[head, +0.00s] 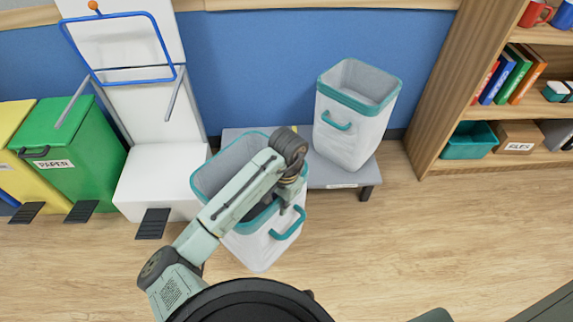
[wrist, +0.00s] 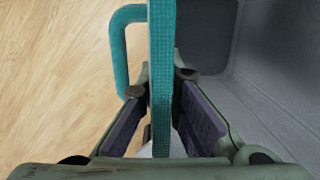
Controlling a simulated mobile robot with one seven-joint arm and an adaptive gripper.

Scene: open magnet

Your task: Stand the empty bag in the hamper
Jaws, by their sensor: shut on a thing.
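One white bag with a teal rim and teal handle (head: 262,250) is held at its near rim by my gripper (head: 285,200). The wrist view shows the teal rim (wrist: 162,50) running between my two fingers (wrist: 160,85), with the bag's grey inside to the right. A dark patch shows inside it; I cannot tell whether it is shadow or content. My arm hides part of its opening. A second such bag (head: 350,135) stands upright on a low grey bench, and its visible inside looks empty. The white hamper (head: 160,185) is at the left, its blue hoop (head: 125,70) raised.
A green paper bin (head: 70,145) and a yellow bin (head: 20,165) stand left of the hamper, with black pedals in front. The grey bench (head: 345,177) is behind the held bag. A wooden shelf (head: 440,120) is at the right. Floor in front is clear.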

